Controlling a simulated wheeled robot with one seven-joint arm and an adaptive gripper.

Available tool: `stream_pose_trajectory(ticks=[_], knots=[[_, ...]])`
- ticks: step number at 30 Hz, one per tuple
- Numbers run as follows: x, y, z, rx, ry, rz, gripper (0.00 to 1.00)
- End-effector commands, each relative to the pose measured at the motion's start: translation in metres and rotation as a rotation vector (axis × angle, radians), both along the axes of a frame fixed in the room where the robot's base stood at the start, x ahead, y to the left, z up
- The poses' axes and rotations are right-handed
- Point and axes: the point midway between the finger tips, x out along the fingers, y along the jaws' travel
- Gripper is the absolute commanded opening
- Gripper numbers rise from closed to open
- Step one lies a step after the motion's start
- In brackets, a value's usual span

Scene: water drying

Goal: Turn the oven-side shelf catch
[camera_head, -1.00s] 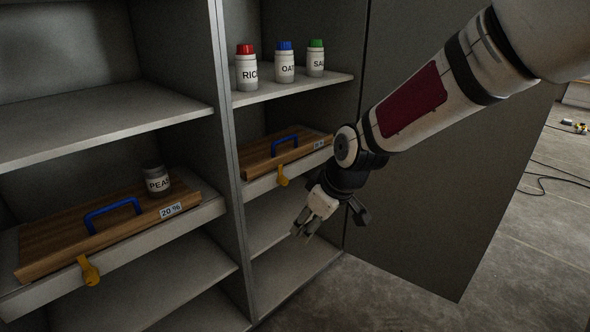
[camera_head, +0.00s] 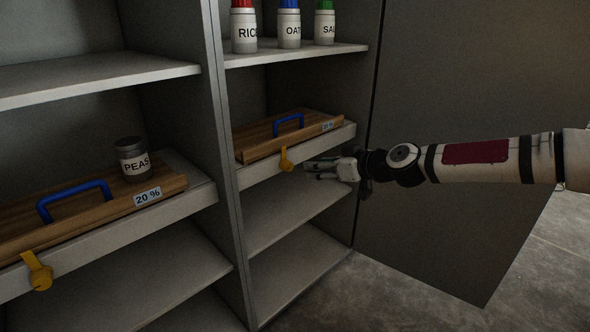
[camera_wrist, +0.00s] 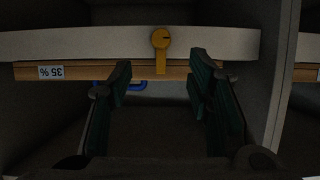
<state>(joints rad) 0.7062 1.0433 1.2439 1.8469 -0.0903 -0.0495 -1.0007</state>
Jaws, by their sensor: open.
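Two yellow catches show in the head view, one on the left shelf's front edge (camera_head: 38,272) and one on the right shelf's front edge (camera_head: 286,160). No oven is in view, so I cannot tell which is oven-side. The right catch's bar points up over the edge of a wooden board (camera_head: 255,138). My gripper (camera_head: 308,169) is open and empty, just right of the right catch. In the upside-down wrist view that catch (camera_wrist: 161,40) lies ahead, between and beyond the spread fingertips (camera_wrist: 159,72); no contact is visible.
The left board (camera_head: 90,212) has a blue handle, a "20 %" label and a PEAS jar (camera_head: 132,160). A cabinet divider (camera_head: 226,190) separates the bays. Several jars stand on the shelf above the right board. A grey door panel (camera_head: 450,110) stands behind my arm.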

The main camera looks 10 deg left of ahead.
Motion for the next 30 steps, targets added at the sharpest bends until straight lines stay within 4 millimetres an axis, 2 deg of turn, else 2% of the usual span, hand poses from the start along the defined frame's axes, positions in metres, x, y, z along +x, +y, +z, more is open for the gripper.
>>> stream_pose_trajectory(ticks=[15,22,30], knots=[[0.054,0.072,-0.039,-0.001,0.002,0.003,0.46],[0.066,0.087,-0.047,-0.002,0.002,0.002,0.46],[0.068,0.089,-0.048,-0.002,0.003,0.001,0.46]])
